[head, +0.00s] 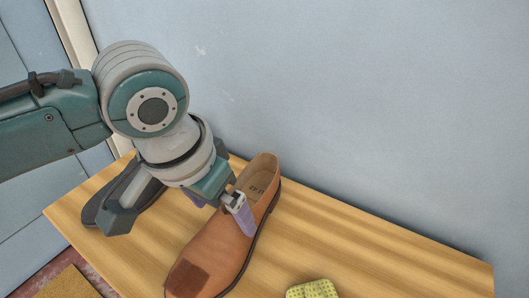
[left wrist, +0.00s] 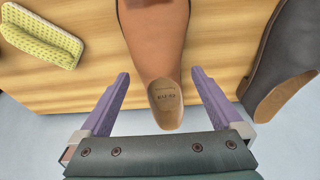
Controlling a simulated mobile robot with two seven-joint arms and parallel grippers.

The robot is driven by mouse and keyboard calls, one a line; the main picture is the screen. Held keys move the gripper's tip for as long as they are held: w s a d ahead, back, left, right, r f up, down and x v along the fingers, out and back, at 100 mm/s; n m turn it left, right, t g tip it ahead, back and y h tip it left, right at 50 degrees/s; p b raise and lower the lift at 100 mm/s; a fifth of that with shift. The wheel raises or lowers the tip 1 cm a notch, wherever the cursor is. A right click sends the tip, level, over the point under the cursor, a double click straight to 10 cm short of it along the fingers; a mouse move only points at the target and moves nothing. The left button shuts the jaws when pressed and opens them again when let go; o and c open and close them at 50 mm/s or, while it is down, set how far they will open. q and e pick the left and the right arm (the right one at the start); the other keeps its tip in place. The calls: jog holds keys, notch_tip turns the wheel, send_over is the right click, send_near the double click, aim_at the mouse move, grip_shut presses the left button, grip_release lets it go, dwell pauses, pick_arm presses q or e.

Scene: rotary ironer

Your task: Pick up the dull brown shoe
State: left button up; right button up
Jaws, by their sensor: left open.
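The brown shoe (head: 230,245) lies on the wooden bench, its open heel end towards the wall and a darker, dull patch on its toe. My left gripper (head: 215,205) is over the shoe's opening, jaws apart. In the left wrist view the brown shoe (left wrist: 158,45) runs between the two purple fingers of my left gripper (left wrist: 160,76), with a visible gap on each side. The shoe's heel and printed insole show between the fingers. How far the fingers reach below the shoe's rim I cannot tell. My right gripper is not in view.
A dark grey shoe (head: 148,196) stands to the left, partly hidden by my arm; it also shows in the left wrist view (left wrist: 285,45). A yellow-green sponge (head: 312,289) lies right of the brown shoe. The wooden bench (head: 380,255) is clear further right, against a pale wall.

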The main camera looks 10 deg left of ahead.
aim_at(227, 215)
pick_arm(q)
jog(key=b+x, duration=0.4)
jog(key=x, duration=0.1)
jog(key=shift+d, duration=0.2)
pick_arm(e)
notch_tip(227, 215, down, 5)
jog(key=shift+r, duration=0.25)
pick_arm(q)
jog(key=shift+c, duration=0.2)
jog(key=c, duration=1.5)
